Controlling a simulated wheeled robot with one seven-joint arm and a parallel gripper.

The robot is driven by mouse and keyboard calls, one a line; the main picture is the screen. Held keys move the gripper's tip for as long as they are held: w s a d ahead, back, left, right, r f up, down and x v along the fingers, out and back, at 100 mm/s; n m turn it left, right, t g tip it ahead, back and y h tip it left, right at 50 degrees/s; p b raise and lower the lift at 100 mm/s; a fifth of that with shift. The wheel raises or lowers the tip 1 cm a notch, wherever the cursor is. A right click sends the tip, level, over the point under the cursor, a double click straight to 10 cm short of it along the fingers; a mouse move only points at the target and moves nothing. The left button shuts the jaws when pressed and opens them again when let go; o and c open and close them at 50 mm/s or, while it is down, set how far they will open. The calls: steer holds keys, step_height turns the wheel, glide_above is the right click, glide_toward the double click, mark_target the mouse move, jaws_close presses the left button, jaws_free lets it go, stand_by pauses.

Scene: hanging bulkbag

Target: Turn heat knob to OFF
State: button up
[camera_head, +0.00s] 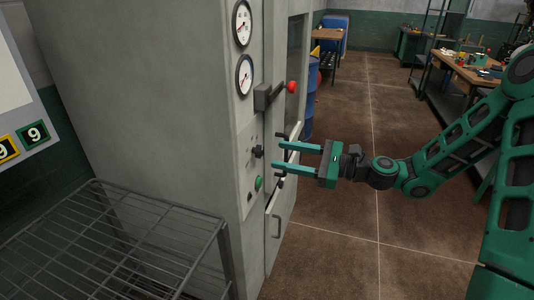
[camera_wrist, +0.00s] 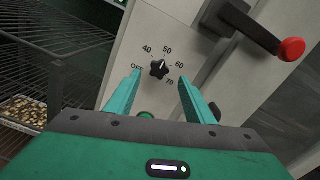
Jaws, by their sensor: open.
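The heat knob (camera_wrist: 159,69) is a small black star-shaped knob on the grey cabinet's panel. In the wrist view, marks OFF, 40, 50, 60 and 70 surround it, and its light pointer line appears to aim near 50. It also shows in the head view (camera_head: 257,152), side on. My gripper (camera_head: 274,154) has two green fingers, open and empty, pointing at the panel. In the wrist view the gripper (camera_wrist: 160,88) has its fingers on either side of the knob in the picture. I cannot tell if either finger touches the panel.
A lever with a red ball (camera_head: 291,87) sticks out above the knob. A green button (camera_head: 258,183) sits below it. Two round gauges (camera_head: 244,75) are higher up. A wire rack (camera_head: 125,240) stands at left, and a workbench (camera_head: 468,70) at back right. The floor at right is clear.

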mark_target(262, 151)
steer(key=shift+x, duration=2.8)
steer(key=c, duration=1)
steer(key=shift+c, duration=0.2)
